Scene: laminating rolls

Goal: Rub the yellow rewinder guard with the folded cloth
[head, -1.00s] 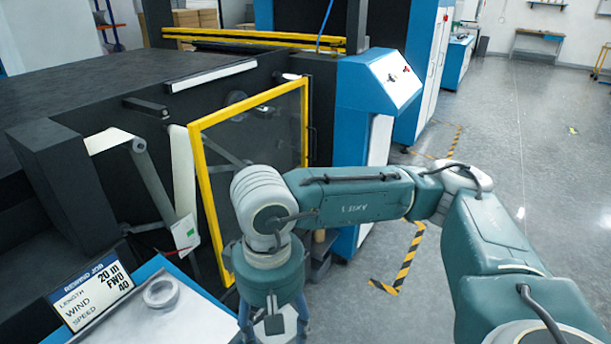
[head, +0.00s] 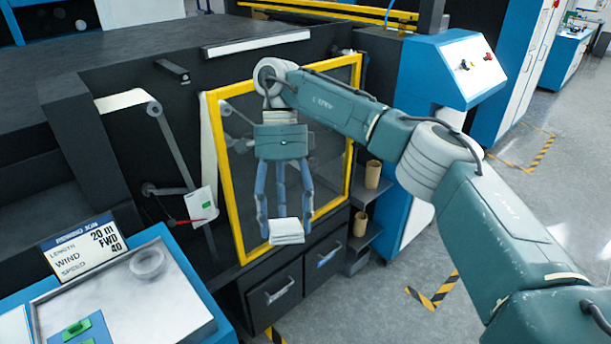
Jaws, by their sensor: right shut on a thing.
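The yellow rewinder guard (head: 216,166) is an upright yellow frame around a dark see-through panel on the front of the black machine. My right gripper (head: 286,222) hangs fingers-down in front of the panel. It is shut on the folded cloth (head: 287,232), a small white layered pad at its fingertips. The cloth shows in front of the lower part of the guard, near its bottom bar. I cannot tell whether the cloth touches the guard. My right arm hides part of the guard's top and middle. My left gripper does not show.
A blue bench with a metal tray (head: 180,318), a tape ring (head: 147,262) and a rewind job sign (head: 84,253) stands at lower left. Drawers (head: 273,292) sit below the guard. A shelf with brown cores (head: 373,174) and a blue control console (head: 455,65) stand to its right.

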